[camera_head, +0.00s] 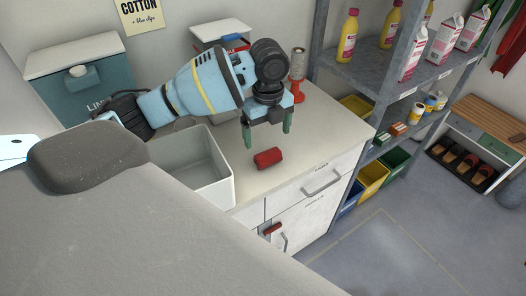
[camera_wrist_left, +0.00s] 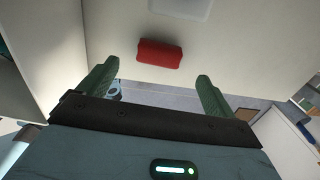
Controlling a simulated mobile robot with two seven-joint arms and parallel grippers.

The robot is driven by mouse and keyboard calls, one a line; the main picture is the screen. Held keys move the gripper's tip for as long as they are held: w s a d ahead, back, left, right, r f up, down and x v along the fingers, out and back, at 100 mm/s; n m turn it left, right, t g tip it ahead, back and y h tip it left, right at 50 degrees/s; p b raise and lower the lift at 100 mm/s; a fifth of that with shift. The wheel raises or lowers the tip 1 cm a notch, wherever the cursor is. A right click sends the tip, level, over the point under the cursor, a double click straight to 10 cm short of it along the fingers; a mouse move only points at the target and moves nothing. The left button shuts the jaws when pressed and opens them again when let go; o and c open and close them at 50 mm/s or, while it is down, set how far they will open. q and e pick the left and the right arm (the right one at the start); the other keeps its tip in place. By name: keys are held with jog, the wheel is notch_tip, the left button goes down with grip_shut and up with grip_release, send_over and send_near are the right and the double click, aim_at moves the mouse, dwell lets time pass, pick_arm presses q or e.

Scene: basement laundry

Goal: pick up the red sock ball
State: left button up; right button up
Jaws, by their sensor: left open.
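The red sock ball (camera_head: 268,158) lies on the pale countertop (camera_head: 318,122), just right of a light grey open bin. It also shows in the left wrist view (camera_wrist_left: 160,53), beyond the fingertips and roughly between them. My left gripper (camera_head: 268,138) points down above the counter, behind and slightly above the sock ball in the head view. Its two green fingers (camera_wrist_left: 158,82) are apart with nothing between them. My right gripper is not in view.
The light grey bin (camera_head: 228,178) stands close on the left. A red-based roll holder (camera_head: 297,88) stands at the back right. A grey shelf (camera_head: 385,62) with bottles and cartons rises to the right. The counter right of the sock ball is clear.

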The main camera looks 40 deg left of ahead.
aim_at(268, 151)
pick_arm(q)
jog(key=shift+s+d+f, duration=0.1)
jog(key=shift+f, duration=3.75)
jog(key=c, duration=1.1)
jog(key=shift+r, duration=0.1)
